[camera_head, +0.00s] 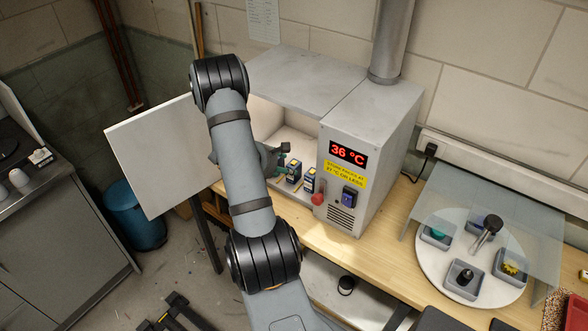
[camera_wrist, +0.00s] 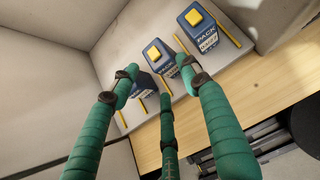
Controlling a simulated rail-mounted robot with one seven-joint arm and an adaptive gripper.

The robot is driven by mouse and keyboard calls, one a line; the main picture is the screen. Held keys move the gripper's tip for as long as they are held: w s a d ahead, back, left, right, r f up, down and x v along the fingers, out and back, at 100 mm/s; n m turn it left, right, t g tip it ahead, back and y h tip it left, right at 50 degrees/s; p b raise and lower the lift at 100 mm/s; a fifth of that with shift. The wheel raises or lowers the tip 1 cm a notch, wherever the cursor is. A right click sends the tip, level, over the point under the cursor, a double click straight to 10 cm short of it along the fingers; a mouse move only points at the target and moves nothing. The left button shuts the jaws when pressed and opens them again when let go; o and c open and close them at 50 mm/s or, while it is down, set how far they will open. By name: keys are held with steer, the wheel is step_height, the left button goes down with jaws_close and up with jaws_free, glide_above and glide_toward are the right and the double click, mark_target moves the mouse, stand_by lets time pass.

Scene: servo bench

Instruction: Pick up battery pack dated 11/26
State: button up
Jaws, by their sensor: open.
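Blue battery packs with yellow caps stand on the floor of an open metal cabinet. In the wrist view, one pack (camera_wrist: 205,32) is at the upper right, a second pack (camera_wrist: 155,52) is in the middle, and a third pack (camera_wrist: 140,83) is at the left, partly hidden behind a finger. Their labels carry the word PACK, but the dates are too small to read surely. My gripper (camera_wrist: 160,74) has three green fingers, spread open and empty, with tips around the front of the middle pack. In the head view, my gripper (camera_head: 280,157) is inside the cabinet opening, beside the packs (camera_head: 294,172).
Yellow strips (camera_wrist: 229,30) lie between packs. A round tray (camera_head: 430,262) under a glass shelf is at right.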

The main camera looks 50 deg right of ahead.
mark_target(288, 166)
steer(key=shift+d+f+p, duration=0.2)
steer(key=shift+d+p, duration=0.2)
steer(key=shift+p, duration=0.05)
steer(key=p+x, duration=0.1)
steer(key=x, duration=0.2)
steer(key=shift+d+p, duration=0.25)
steer(key=shift+p, duration=0.1)
steer(key=shift+d+f, duration=0.3)
steer(key=shift+f, duration=0.15)
steer(key=shift+c, duration=0.9)
steer(key=c, duration=0.7)
